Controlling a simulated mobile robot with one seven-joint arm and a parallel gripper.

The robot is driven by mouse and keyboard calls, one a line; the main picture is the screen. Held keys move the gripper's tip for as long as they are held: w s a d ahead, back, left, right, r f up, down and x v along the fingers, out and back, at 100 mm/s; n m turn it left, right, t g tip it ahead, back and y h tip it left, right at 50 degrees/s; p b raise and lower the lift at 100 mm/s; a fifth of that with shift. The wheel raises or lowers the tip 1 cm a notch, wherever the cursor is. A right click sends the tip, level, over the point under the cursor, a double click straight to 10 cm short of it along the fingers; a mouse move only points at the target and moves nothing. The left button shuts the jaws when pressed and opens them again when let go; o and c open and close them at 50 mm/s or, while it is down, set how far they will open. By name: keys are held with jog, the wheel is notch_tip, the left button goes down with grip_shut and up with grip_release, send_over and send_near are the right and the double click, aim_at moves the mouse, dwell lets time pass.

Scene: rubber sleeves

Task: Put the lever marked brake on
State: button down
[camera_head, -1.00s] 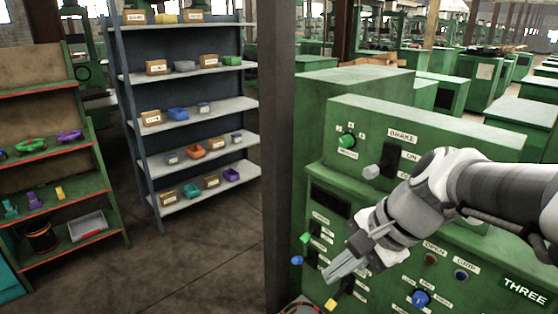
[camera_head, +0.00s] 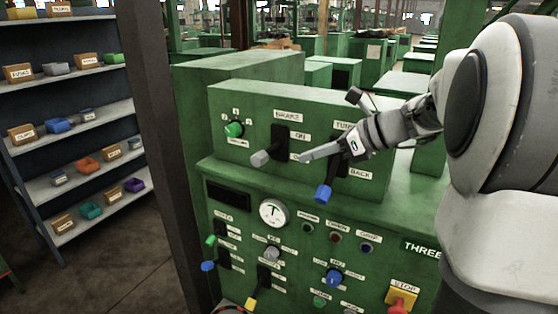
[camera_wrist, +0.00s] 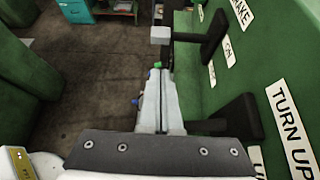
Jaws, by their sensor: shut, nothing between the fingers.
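The brake lever has a grey knob (camera_head: 260,158) on a black arm out of a black plate (camera_head: 281,142) under the BRAKE label (camera_head: 288,117). In the head view its knob hangs low, left of and level with the label below ON. My gripper (camera_head: 304,157) is shut and empty, its tips a little right of the knob, apart from it, partly covering that lower label. In the wrist view the knob (camera_wrist: 160,35) is ahead of the shut fingers (camera_wrist: 160,75), its black arm (camera_wrist: 190,38) running right to the panel. The ON label (camera_wrist: 228,48) shows there.
The TURN lever with a blue knob (camera_head: 323,192) hangs just below my gripper; its black arm (camera_wrist: 235,118) is close beside my fingers. A green rotary knob (camera_head: 234,129) is left of the brake lever. A dark post (camera_head: 155,150) stands left of the panel.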

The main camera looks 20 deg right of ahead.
aim_at(261, 152)
jog(key=x, duration=1)
jog(key=shift+s+a+r, duration=0.1)
jog(key=shift+s+r, duration=0.05)
jog(key=shift+r, duration=0.1)
jog(key=shift+r+p, duration=0.15)
jog(key=shift+p, duration=0.65)
jog(key=shift+r+m+g+y+p, duration=0.35)
jog(key=shift+r+y+p, duration=0.2)
jog(key=shift+p, duration=0.7)
jog(key=r+p, duration=0.2)
jog(key=p, duration=0.1)
jog(key=shift+w+d+r+p, duration=0.25)
jog(key=shift+r+p, duration=0.45)
jog(key=shift+p, duration=0.25)
